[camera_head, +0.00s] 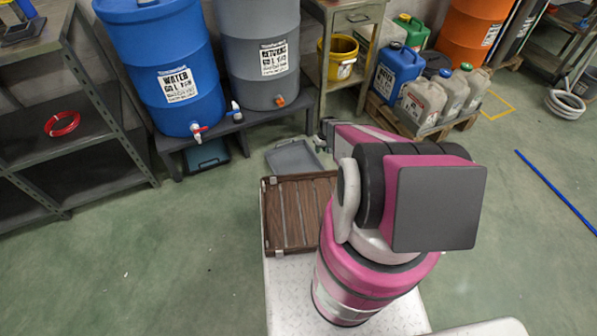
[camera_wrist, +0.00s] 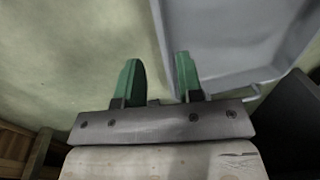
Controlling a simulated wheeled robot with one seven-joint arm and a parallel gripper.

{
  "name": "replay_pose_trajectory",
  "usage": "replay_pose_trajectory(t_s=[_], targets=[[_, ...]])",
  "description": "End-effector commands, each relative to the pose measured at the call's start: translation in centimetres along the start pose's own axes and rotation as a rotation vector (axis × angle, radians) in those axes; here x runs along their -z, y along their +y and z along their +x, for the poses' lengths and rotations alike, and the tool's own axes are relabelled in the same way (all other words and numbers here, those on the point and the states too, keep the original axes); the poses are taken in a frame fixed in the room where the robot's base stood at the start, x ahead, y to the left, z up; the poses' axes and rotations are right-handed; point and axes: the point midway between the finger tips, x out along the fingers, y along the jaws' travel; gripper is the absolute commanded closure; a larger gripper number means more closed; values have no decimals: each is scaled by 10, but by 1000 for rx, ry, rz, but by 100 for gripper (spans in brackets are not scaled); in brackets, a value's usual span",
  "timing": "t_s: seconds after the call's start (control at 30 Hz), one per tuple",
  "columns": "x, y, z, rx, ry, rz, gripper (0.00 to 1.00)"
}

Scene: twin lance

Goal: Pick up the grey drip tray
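The grey drip tray (camera_head: 293,158) lies on the green floor in front of the bench with the drums, just beyond my brown slatted deck. In the wrist view the tray (camera_wrist: 235,50) fills the upper right, with its left rim running down the picture. My gripper (camera_wrist: 158,75) is open, its two green fingers spread. The tray's left rim shows between them, with the right finger over the tray's side and the left over bare floor. I cannot tell the height gap or whether they touch. In the head view my arm hides most of the gripper.
A bench (camera_head: 240,128) carries a blue water drum (camera_head: 165,60) and a grey returns drum (camera_head: 258,50). A dark teal tray (camera_head: 207,155) sits under it. A pallet (camera_head: 440,125) with jerrycans stands to the right.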

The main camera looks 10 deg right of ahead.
Motion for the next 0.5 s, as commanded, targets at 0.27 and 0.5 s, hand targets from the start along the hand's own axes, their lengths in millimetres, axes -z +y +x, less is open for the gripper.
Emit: replay_pose_trajectory(t_s=[0.27, 0.5], targets=[[1, 0, 35, 0, 0, 1, 66], [3, -1, 55, 0, -1, 1, 66]])
